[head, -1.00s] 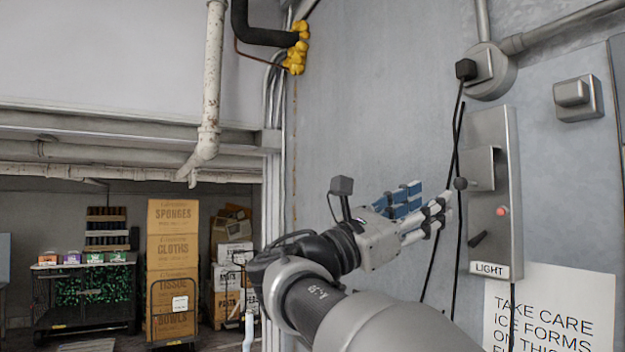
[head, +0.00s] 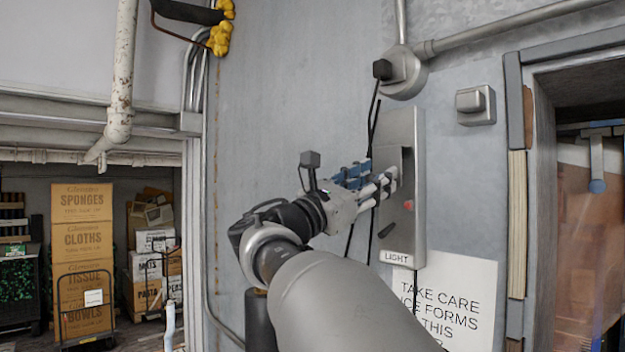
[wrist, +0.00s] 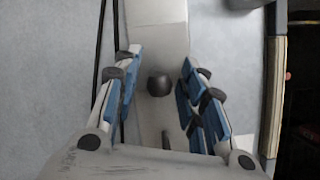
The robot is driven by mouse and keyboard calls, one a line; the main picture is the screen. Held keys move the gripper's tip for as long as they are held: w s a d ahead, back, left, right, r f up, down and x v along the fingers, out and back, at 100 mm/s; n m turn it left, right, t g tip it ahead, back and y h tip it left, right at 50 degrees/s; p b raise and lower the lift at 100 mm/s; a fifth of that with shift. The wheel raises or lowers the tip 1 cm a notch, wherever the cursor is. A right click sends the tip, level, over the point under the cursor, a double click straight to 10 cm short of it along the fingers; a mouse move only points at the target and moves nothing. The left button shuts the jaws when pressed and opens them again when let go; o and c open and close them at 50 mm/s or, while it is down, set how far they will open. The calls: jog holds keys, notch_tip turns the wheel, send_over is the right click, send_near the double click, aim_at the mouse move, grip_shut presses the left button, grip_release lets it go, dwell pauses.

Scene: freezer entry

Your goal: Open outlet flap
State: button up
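A small grey wall box with a raised lid (head: 476,104), which looks like a covered outlet, is on the wall to the upper right of my gripper; its lid looks shut. My gripper (head: 381,187) is in front of a tall metal panel (head: 421,150) labelled LIGHT. In the wrist view, my gripper (wrist: 158,78) is open, its two blue-padded fingers spread on either side of a round black knob (wrist: 159,85). I cannot tell whether they touch it. In the head view the fingers hide the knob and part of the panel's raised cover.
A red button (head: 408,205) and a dark lever (head: 386,230) are on the panel. Black cables (head: 373,130) hang beside it. A warning sign (head: 440,300) is below. A doorway frame (head: 517,190) stands at right; stacked boxes (head: 82,240) are far left.

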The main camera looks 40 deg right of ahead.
grip_shut()
dwell(0.4)
